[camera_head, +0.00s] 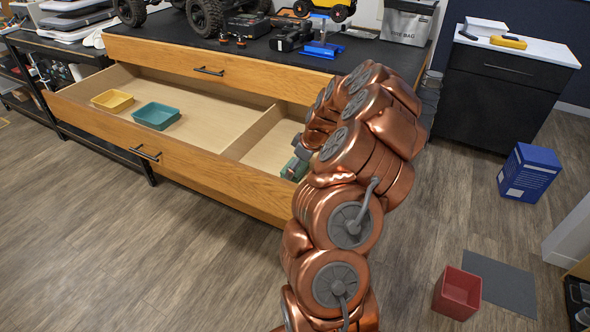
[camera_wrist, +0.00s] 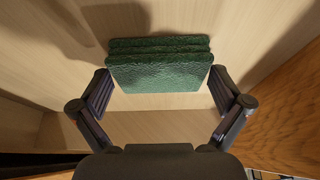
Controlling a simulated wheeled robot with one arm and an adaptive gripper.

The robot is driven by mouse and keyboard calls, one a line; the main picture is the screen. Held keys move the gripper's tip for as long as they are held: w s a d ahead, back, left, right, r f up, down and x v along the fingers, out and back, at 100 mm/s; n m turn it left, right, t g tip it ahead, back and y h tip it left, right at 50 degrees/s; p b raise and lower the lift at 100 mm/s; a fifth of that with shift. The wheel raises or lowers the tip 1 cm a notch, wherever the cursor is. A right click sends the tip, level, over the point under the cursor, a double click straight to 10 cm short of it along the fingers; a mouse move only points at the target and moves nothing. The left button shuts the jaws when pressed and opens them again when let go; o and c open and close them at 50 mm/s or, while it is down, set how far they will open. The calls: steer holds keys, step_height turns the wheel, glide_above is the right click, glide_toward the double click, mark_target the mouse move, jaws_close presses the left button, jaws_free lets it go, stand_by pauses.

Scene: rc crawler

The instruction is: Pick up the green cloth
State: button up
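The green cloth (camera_wrist: 160,70) is a folded, layered dark green block in the wrist view, over a pale wood surface. My gripper (camera_wrist: 160,85) has its two fingers spread wide, one at each side edge of the cloth. The gaps there are very small and I cannot tell if the fingers touch it. In the head view my gripper (camera_head: 302,148) is down in the right compartment of the open drawer (camera_head: 215,165), mostly behind my arm. A bit of green (camera_head: 291,168) shows below it there.
A yellow tray (camera_head: 113,101) and a teal tray (camera_head: 156,116) sit in the drawer's left compartment. A divider (camera_head: 250,133) and the drawer's front wall stand close to my gripper. A red bin (camera_head: 457,293) and a blue box (camera_head: 528,172) stand on the floor at right.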

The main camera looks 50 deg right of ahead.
steer(key=c, duration=0.8)
steer(key=shift+o, duration=0.2)
step_height(320, 180, up, 10)
steer(key=b, duration=0.2)
